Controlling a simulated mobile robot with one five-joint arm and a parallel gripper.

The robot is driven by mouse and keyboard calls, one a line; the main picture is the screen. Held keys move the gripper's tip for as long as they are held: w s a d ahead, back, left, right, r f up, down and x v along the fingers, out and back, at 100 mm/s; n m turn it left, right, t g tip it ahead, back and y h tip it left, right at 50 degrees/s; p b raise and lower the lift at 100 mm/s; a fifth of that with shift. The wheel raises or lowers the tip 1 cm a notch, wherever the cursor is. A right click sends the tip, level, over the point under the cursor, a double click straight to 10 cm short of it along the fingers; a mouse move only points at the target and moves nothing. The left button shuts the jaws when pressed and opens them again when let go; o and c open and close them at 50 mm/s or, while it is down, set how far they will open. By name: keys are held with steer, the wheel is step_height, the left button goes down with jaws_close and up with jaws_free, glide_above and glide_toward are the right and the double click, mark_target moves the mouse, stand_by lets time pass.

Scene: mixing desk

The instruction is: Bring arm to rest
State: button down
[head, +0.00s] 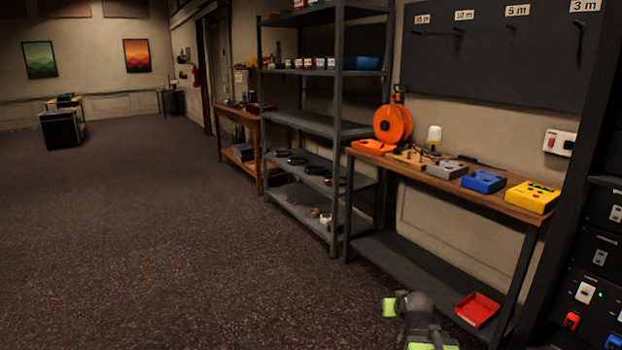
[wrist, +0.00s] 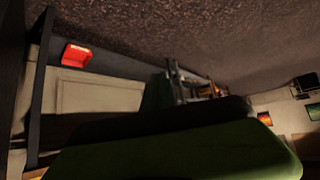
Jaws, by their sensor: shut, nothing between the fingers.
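My arm (head: 418,312) shows at the bottom of the head view, grey with bright green parts, low in front of the bench. My gripper (wrist: 250,132) fills the lower part of the wrist view as a dark and green shape seen very close. It is shut and I see nothing held in it. Its tips point toward the right of that view, and they are not clearly made out in the head view.
A workbench (head: 511,208) holds a yellow box (head: 532,197), a blue box (head: 484,182) and an orange reel (head: 393,124). A red tray (head: 477,309) lies on its lower shelf; it also shows in the wrist view (wrist: 76,54). A metal rack (head: 318,123) stands beyond.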

steer(key=s+a+f+n+g+y, duration=0.1)
steer(key=s+a+f+g, duration=0.2)
steer(key=a, duration=0.7)
steer(key=s+a+f+g, duration=0.1)
steer(key=s+f+g, duration=0.15)
steer(key=s, duration=0.35)
steer(key=s+a+f+g, duration=0.2)
steer(key=s+g, duration=0.2)
steer(key=s, duration=0.3)
step_height(320, 180, up, 26)
steer(key=p, duration=2.5)
steer(key=shift+p, duration=0.4)
steer(key=shift+s+d+f, duration=0.1)
steer(key=shift+d, duration=0.05)
